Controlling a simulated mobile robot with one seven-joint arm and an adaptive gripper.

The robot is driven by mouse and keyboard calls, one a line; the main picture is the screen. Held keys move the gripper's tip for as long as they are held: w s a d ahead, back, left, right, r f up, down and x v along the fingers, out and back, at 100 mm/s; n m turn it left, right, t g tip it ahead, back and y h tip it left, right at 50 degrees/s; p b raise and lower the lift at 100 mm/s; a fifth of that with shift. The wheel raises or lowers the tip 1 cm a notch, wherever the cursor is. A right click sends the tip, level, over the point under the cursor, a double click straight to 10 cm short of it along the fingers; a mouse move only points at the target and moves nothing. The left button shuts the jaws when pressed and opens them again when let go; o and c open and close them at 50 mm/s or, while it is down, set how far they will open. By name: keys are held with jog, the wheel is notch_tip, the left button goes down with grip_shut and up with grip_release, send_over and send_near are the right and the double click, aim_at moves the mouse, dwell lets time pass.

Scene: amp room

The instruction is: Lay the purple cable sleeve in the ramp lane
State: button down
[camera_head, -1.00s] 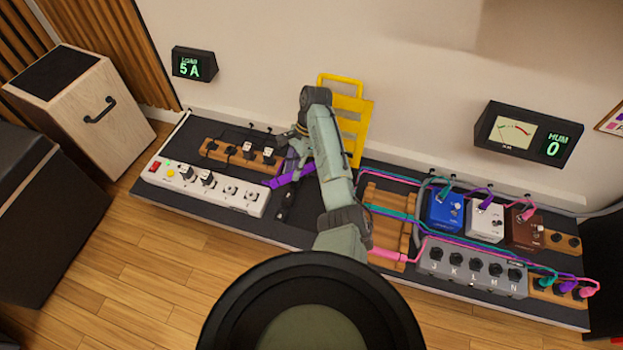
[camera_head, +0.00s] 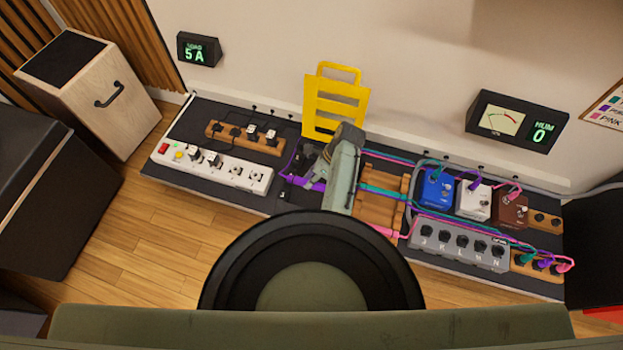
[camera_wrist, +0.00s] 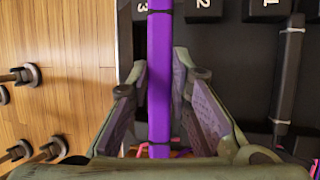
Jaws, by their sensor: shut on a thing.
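The purple cable sleeve (camera_wrist: 159,45) runs straight up the middle of the wrist view, between the two fingers of my gripper (camera_wrist: 162,72), which is shut on it. In the head view my gripper (camera_head: 326,168) is over the middle of the pedal board, mostly hidden by my arm. A short piece of the purple sleeve (camera_head: 318,186) shows to its left. The wooden slatted ramp (camera_head: 377,210) lies just right of my arm. Teal and pink cables cross it. My arm hides its left side, so I cannot tell whether the sleeve touches it.
A yellow slotted panel (camera_head: 336,107) stands against the wall behind my gripper. A white power strip (camera_head: 210,168) and wooden plug block (camera_head: 244,138) lie left. Pedals (camera_head: 437,188) and a grey switch box (camera_head: 460,244) stand right. A black sleeve (camera_wrist: 288,75) lies beside in the wrist view.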

jog(key=shift+f+b, duration=2.2)
jog(key=shift+b, duration=0.05)
jog(key=shift+f+b, duration=0.7)
jog(key=shift+f, duration=1.15)
jog(key=c, duration=1.4)
grip_release()
